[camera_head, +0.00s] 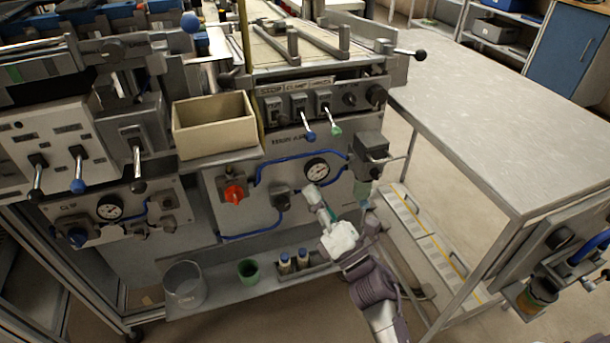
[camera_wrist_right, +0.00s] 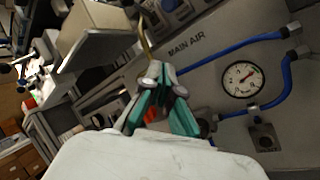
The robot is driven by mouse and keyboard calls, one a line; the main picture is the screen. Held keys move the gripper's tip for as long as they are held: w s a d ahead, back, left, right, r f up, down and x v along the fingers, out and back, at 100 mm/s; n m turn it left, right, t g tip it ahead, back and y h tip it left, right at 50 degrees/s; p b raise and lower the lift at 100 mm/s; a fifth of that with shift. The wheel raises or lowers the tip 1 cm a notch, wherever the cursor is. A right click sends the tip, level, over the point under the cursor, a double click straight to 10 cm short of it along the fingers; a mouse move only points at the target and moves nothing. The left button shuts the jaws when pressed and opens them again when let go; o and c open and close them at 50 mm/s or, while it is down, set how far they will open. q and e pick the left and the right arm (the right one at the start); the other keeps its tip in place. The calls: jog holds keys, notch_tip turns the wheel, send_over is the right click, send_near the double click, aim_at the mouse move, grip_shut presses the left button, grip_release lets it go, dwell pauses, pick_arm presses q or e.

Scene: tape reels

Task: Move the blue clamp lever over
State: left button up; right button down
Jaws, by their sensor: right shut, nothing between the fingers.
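The clamp lever (camera_head: 307,123) hangs from the upper front panel, below a row of labels that seems to include CLAMP. It has a metal shaft and a blue ball end, tilted down and slightly right. A similar lever with a green end (camera_head: 335,129) is just right of it. My right gripper (camera_head: 311,191) is below the blue lever, apart from it, near the gauge on the main air panel. In the right wrist view its teal fingers (camera_wrist_right: 157,78) come together with nothing between them. My left gripper is not in view.
A beige open box (camera_head: 214,118) stands left of the levers. The main air panel has a gauge (camera_head: 316,170), a red knob (camera_head: 235,193) and blue hoses. A grey table (camera_head: 500,130) is at the right. More levers with blue and black ends (camera_head: 78,185) are at the left.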

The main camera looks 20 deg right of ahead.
aim_at(307, 127)
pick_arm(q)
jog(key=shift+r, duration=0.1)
pick_arm(e)
jog(key=shift+s+r+n+y, duration=0.1)
jog(key=shift+r+n+y, duration=0.15)
jog(key=shift+n+y, duration=0.05)
jog(key=p+x, duration=0.2)
jog(key=x, duration=0.8)
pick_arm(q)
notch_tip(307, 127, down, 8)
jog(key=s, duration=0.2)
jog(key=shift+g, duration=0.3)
pick_arm(e)
jog(key=d, duration=0.1)
jog(key=d+r, duration=0.1)
jog(key=s+d, duration=0.1)
jog(key=shift+s+d+r, duration=0.1)
jog(key=shift+d+r, duration=0.1)
jog(key=shift+r, duration=0.1)
pick_arm(q)
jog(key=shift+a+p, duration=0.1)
jog(key=shift+p, duration=0.3)
